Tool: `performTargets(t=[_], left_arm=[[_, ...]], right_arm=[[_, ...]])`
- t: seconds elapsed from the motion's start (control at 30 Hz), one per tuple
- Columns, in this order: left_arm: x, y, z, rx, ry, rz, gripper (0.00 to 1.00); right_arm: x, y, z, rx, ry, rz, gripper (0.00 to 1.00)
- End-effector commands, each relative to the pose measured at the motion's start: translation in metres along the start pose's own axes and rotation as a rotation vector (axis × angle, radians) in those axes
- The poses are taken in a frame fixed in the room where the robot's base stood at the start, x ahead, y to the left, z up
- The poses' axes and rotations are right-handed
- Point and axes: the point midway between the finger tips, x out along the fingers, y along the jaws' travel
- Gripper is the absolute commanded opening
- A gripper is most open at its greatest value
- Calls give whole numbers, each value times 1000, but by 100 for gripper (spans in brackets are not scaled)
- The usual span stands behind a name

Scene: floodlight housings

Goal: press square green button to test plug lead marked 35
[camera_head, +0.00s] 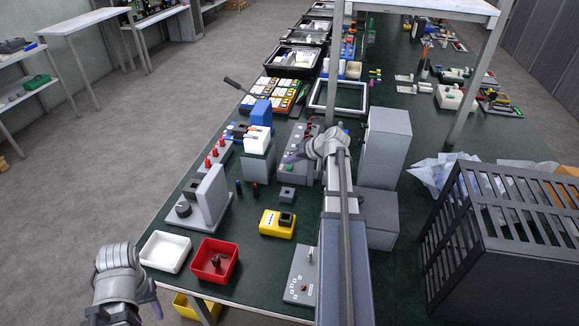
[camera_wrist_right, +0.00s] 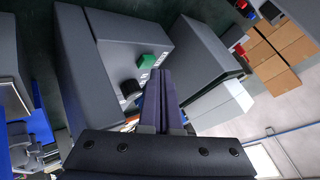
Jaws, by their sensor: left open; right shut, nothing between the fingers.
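A square green button (camera_wrist_right: 150,61) sits on the face of a grey box (camera_wrist_right: 112,45) in the right wrist view. A black round knob (camera_wrist_right: 130,88) is beside it. My right gripper (camera_wrist_right: 164,78) is shut and empty, its fingertips close to the button; I cannot tell whether they touch. In the head view my right gripper (camera_head: 292,157) is over a grey panel box (camera_head: 299,172), and the arm hides part of that area. My left gripper (camera_head: 153,301) is open and empty at the lower left. I cannot read a mark 35 on any lead.
A white tray (camera_head: 165,252), a red bin (camera_head: 235,262) and a yellow box (camera_head: 268,224) stand near the table's front left. A tall grey cabinet (camera_head: 388,150) stands right of my right forearm. A dark slatted crate (camera_head: 470,260) fills the right side.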

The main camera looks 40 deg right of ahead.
Motion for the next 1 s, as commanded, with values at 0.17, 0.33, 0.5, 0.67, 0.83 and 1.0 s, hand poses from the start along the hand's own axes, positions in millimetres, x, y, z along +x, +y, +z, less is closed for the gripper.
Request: performTargets(t=[0.17,0.33,0.5,0.67,0.83,1.0], left_arm=[[-12,-1,1,0,0,0,51],[-30,-3,2,0,0,0,51],[-46,-4,3,0,0,0,51],[-52,-5,3,0,0,0,51],[-50,-5,3,0,0,0,51],[-50,-5,3,0,0,0,51]], right_arm=[[-7,-8,-9,-2,2,-4,0],[-20,-16,-17,-1,2,-2,0],[-32,-23,-25,-1,2,-1,0],[-36,-26,-28,0,2,0,0],[-35,-25,-26,0,2,0,0],[-35,-25,-26,0,2,0,0]])
